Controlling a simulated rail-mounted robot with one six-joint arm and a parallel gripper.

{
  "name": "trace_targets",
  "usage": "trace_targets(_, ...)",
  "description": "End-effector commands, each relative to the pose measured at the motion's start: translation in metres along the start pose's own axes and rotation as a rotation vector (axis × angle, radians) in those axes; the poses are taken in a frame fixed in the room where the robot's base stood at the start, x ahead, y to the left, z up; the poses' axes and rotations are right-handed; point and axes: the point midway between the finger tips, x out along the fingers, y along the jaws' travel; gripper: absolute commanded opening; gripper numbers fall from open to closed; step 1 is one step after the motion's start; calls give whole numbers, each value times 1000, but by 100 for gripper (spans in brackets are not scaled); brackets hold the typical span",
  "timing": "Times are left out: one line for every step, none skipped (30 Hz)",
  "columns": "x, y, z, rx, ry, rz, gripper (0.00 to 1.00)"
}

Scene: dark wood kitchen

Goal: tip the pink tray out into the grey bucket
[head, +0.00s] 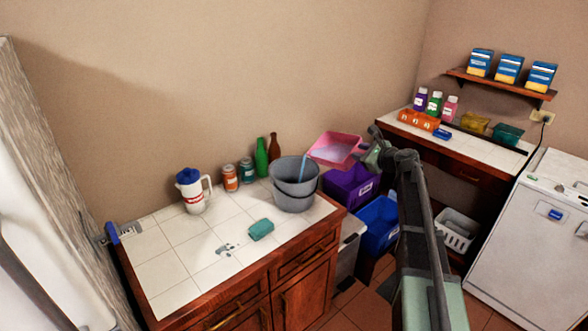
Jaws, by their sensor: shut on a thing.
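The pink tray (343,143) is held in the air to the right of and slightly above the grey bucket (294,190). It is tilted, with its left corner low over the bucket's rim. A thin light-blue streak (303,168) runs from that corner down into the bucket; it looks like pouring liquid. My gripper (368,157) is shut on the tray's right side; its fingertips are small and partly hidden. The bucket stands upright on the white tiled counter (175,250), near its right back corner. The bucket's inside bottom is hidden.
A green bottle (261,157), a brown bottle (274,147), jars (230,178) and a white jug (193,190) stand behind and left of the bucket. A teal sponge (261,229) lies in front. Purple (350,190) and blue (377,228) bins sit below the tray.

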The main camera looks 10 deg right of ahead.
Motion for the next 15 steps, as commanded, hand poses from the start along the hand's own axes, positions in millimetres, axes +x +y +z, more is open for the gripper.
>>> trace_targets(0, 0, 2, -2, 1, 0, 0)
trace_targets(0, 0, 2, -4, 2, 0, 0)
trace_targets(0, 0, 3, -6, 3, -1, 0)
trace_targets(0, 0, 3, -8, 4, -1, 0)
trace_targets(0, 0, 4, -10, 5, -1, 0)
trace_targets(0, 1, 4, -12, 6, -1, 0)
trace_targets(0, 1, 5, -14, 7, -1, 0)
trace_targets(0, 1, 5, -16, 8, -1, 0)
trace_targets(0, 1, 6, -18, 10, -1, 0)
trace_targets(1, 1, 6, -20, 11, -1, 0)
trace_targets(1, 2, 7, -22, 12, -1, 0)
trace_targets(1, 2, 8, -24, 14, -1, 0)
trace_targets(1, 2, 8, -26, 15, -1, 0)
trace_targets(1, 2, 9, -29, 16, -1, 0)
trace_targets(1, 2, 10, -32, 18, -1, 0)
